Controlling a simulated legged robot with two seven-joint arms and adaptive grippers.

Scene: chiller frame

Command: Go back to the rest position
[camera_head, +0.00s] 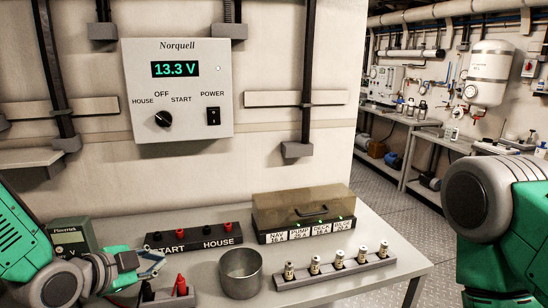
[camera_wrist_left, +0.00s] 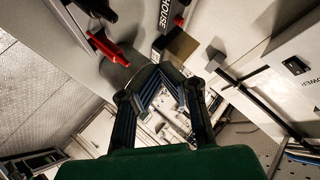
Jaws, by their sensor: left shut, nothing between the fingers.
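My left gripper (camera_head: 152,264) is at the lower left of the head view, over the left part of the table (camera_head: 385,228). Its fingers are shut and hold nothing; they also show in the left wrist view (camera_wrist_left: 165,80). In the head view it is in front of the START/HOUSE terminal strip (camera_head: 195,238) and near the red and black probes (camera_head: 181,284) in their holder. My right arm stands at the right edge of the head view; its gripper is out of the picture.
A grey cup (camera_head: 240,273), a fuse box with a clear brown cover (camera_head: 303,207) and a rack of several small fuses (camera_head: 337,267) are on the table. A green meter (camera_head: 69,235) is at the left. The Norquell panel (camera_head: 178,90) on the wall reads 13.3 V.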

